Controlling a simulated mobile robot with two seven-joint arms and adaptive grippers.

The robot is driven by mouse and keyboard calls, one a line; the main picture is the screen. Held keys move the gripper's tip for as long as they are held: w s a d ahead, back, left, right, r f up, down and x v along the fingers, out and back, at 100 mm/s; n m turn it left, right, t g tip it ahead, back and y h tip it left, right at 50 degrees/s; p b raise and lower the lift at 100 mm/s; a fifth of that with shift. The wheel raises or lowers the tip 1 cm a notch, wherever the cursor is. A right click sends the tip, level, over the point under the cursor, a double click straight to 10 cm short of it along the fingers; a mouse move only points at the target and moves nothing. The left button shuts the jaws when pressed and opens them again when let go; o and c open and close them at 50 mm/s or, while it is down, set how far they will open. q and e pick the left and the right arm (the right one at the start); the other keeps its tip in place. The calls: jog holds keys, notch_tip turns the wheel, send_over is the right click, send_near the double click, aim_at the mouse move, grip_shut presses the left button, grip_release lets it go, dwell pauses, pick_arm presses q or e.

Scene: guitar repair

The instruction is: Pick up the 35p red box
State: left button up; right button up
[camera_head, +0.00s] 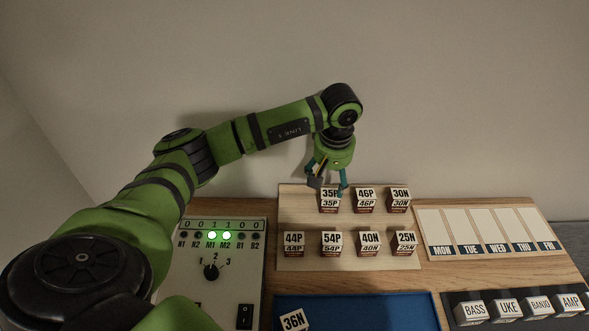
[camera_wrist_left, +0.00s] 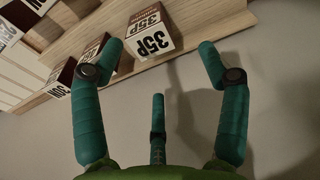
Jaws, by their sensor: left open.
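The 35P box (camera_head: 330,204) stands in the back row of a wooden rack, at its left end. It has a white face with black lettering and a dark red lower part. In the left wrist view the 35P box (camera_wrist_left: 150,38) is at the top, nearer the left finger than the right. My left gripper (camera_head: 328,184) is open just above and behind this box in the head view, partly covering its top left. Its teal fingers (camera_wrist_left: 160,62) are spread and empty; whether one touches the box I cannot tell.
The wooden rack (camera_head: 290,212) also holds 46P (camera_head: 367,203) and 30N (camera_head: 399,202) to the right, with a front row from 44P to 25N. A switch panel (camera_head: 232,285) is at left, a blue tray (camera_head: 385,312) in front, a weekday board (camera_head: 490,225) at right.

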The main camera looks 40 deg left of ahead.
aim_at(331, 194)
pick_arm(q)
jog(key=shift+a, duration=0.1)
jog(key=shift+f+p, duration=0.2)
jog(key=shift+p, duration=0.15)
jog(key=f+p, duration=0.1)
jog(key=d+f+p, duration=0.1)
jog(key=shift+d+f, duration=0.2)
jog(key=shift+f, duration=0.1)
notch_tip(331, 194, down, 3)
jog(key=shift+w+a+r+p, duration=0.1)
jog(key=shift+r+p, duration=0.05)
jog(key=shift+p, duration=0.3)
jog(key=shift+a+f, duration=0.1)
jog(key=shift+f, duration=0.25)
jog(key=shift+w+f, duration=0.1)
jog(key=shift+f, duration=0.05)
jog(key=c, duration=1.4)
pick_arm(e)
jog(key=r, duration=0.3)
jog(key=shift+s+d+r, duration=0.15)
jog(key=shift+s+d, duration=0.05)
jog(key=shift+d, duration=0.15)
